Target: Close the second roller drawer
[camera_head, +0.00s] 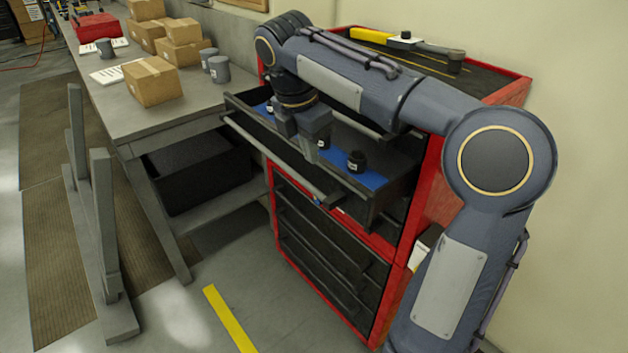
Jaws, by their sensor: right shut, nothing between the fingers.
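A red roller cabinet (430,190) with dark drawer fronts stands right of centre. One upper drawer (390,190) is pulled well out. It has a blue liner (365,178) and a few small dark round parts, one of them (356,160) near the right end. Its front with the long handle bar (285,166) faces the lower left. Another handle bar (350,125) shows just behind and above it, closer to the cabinet. My right gripper (312,143) points down over the open drawer, behind its front. It is shut and empty; contact with the drawer is unclear. My left gripper is out of view.
Lower drawers (320,255) look shut. A yellow-handled tool (400,42) lies on the cabinet top. A workbench (110,105) with cardboard boxes (152,82) and grey cups (219,69) stands at left, a black bin (200,175) beneath. Floor in front is clear, with a yellow stripe (230,320).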

